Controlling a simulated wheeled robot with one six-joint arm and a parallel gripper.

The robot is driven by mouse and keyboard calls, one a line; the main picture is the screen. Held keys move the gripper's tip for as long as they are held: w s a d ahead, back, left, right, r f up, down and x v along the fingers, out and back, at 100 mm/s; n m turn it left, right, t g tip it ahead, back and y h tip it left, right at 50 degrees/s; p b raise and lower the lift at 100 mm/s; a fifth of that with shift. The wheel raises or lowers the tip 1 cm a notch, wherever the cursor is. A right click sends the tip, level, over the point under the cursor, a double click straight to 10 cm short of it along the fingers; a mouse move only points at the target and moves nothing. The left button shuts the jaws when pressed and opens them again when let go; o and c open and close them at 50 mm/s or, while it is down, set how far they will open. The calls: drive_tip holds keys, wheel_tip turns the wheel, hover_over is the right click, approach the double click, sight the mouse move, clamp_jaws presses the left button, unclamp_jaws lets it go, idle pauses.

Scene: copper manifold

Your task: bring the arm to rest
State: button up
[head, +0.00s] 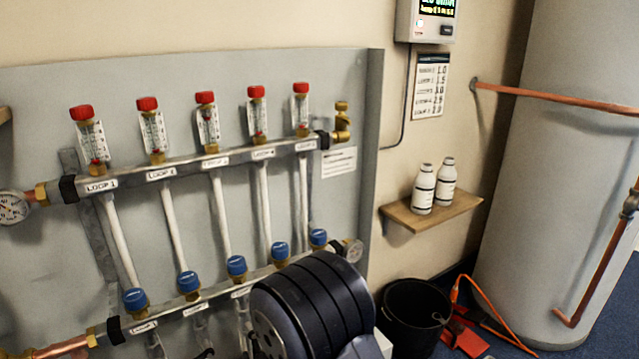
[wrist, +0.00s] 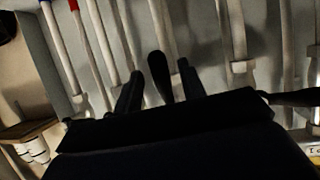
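My gripper (wrist: 160,78) shows in the wrist view as two dark fingers standing apart, with light background between them. A dark rounded bar (wrist: 160,72) lies between the fingers in the picture, with small gaps on both sides; I cannot tell what it is or how far off it is. In the head view my thick black arm (head: 312,305) covers the bottom middle, in front of the lower manifold bar. My fingers are not clear in the head view.
The manifold panel (head: 345,90) carries red-capped flow meters (head: 206,120) and blue-capped valves (head: 188,283) joined by white pipes. A shelf (head: 455,210) with two white bottles (head: 424,190), a black bucket (head: 412,318) and a grey tank (head: 545,200) stand at the right.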

drive_tip(key=p+v, duration=0.2)
drive_tip(key=v, duration=0.7)
drive_tip(key=b+x, duration=0.3)
drive_tip(key=x, duration=0.8)
drive_tip(key=shift+s+a+r+m+p, duration=0.15)
drive_tip(key=shift+s+m+p, duration=0.1)
drive_tip(key=shift+m+p, duration=0.15)
drive_tip(key=shift+s+a+m+g+y, duration=0.15)
drive_tip(key=shift+a+m+g+y, duration=0.1)
drive_tip(key=shift+m+g+y, duration=0.2)
